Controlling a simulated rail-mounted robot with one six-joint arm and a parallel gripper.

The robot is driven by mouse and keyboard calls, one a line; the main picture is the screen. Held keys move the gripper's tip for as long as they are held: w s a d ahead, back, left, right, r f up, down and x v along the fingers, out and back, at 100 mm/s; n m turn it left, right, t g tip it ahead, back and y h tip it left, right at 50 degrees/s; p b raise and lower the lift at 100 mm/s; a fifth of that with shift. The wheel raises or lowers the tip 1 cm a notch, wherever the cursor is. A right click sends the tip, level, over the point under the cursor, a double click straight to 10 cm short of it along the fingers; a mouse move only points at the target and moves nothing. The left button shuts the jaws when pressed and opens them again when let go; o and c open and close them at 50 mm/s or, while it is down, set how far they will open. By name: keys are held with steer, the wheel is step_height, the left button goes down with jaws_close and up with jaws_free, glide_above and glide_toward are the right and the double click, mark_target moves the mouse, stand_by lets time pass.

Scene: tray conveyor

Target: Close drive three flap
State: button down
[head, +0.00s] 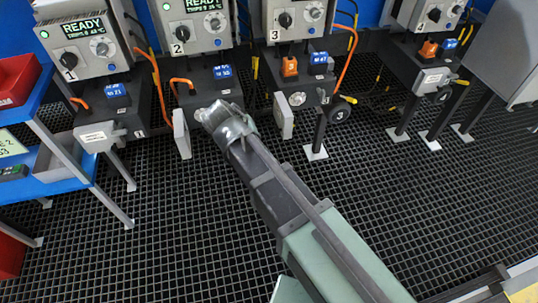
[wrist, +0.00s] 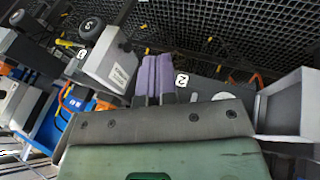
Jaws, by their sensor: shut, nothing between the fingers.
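Drive three's flap (head: 284,116) is a light grey panel at the left side of drive three's dark box (head: 303,84). It stands open, swung out from the box. In the wrist view a grey flap with a white label (wrist: 112,66), apparently the same one, shows left of the fingers. My gripper (head: 213,113) is left of this flap, in front of drive two, and does not touch the flap. Its purple fingers (wrist: 155,78) are shut and empty, near a number plate (wrist: 181,80). The fingertips are hard to make out in the head view.
Drive two's flap (head: 181,134) also stands open, left of my gripper. Drive one's flap (head: 99,137) and drive four's flap (head: 432,80) look closed. A dark knob (head: 340,111) sits right of drive three. Orange cables hang between drives. The grid floor in front is clear.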

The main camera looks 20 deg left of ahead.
mark_target(279, 116)
steer(key=w+d+f+t+b, duration=0.1)
steer(key=w+f+b, duration=0.2)
steer(key=w, duration=0.2)
steer(key=w+d+f+m+b, duration=0.1)
steer(key=w+f+b, duration=0.2)
steer(key=w, duration=0.3)
steer(key=shift+w+f+t, duration=0.25)
steer(key=shift+f+t, duration=0.05)
steer(key=shift+t, duration=0.1)
steer(key=shift+d, duration=0.15)
